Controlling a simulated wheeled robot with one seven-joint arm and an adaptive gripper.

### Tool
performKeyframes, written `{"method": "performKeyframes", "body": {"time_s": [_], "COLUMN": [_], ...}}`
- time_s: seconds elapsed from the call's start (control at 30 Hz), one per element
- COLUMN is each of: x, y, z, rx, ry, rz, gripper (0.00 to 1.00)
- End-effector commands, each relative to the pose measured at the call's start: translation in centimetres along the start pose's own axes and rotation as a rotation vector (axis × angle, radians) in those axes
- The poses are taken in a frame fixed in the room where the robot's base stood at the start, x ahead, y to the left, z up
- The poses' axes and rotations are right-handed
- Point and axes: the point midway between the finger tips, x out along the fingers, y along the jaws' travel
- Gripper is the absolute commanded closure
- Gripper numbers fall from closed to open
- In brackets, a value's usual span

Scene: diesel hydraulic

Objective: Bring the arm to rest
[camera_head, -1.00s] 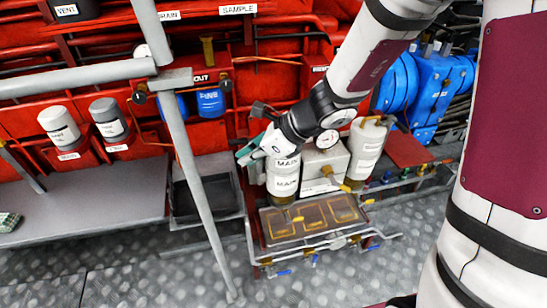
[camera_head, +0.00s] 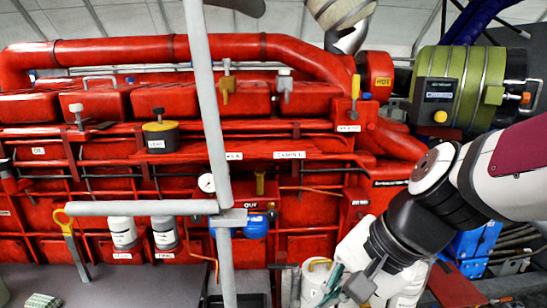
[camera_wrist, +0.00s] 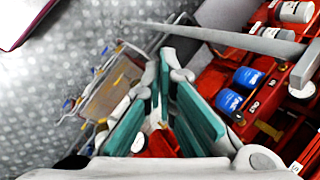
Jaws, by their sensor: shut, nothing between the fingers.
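My arm enters the head view from the right edge and bends down at its black wrist joint. My gripper (camera_head: 335,278) hangs in the lower right of that view, in front of white canisters (camera_head: 316,280) that it partly hides. In the wrist view the teal finger pads of my gripper (camera_wrist: 164,84) come together at their far ends. The gripper is shut and holds nothing.
The red engine (camera_head: 290,100) fills the back. A grey upright post (camera_head: 208,100) and a horizontal grey bar (camera_head: 140,208) stand to the gripper's left. Blue filters (camera_wrist: 240,90) show in the wrist view. A green cylinder (camera_head: 470,85) is at upper right.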

Motion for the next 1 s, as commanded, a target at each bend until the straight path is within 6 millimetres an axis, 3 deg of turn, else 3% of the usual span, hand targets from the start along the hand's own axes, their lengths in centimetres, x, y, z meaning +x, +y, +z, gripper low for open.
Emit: {"method": "performKeyframes", "body": {"time_s": [0.03,0.3,0.5,0.67,1.0], "x": [-2.1,-10.3,-14.2,-15.3,-15.2], "y": [0.8,6.3,9.4,10.3,10.3], "z": [0.9,3.0,3.4,3.4,3.4], "rx": [-0.088,-0.527,-0.712,-0.761,-0.763], "ry": [0.031,0.182,0.256,0.274,0.275], "rz": [0.023,0.214,0.334,0.373,0.375], "gripper": [1.0,1.0,1.0,1.0,1.0]}}
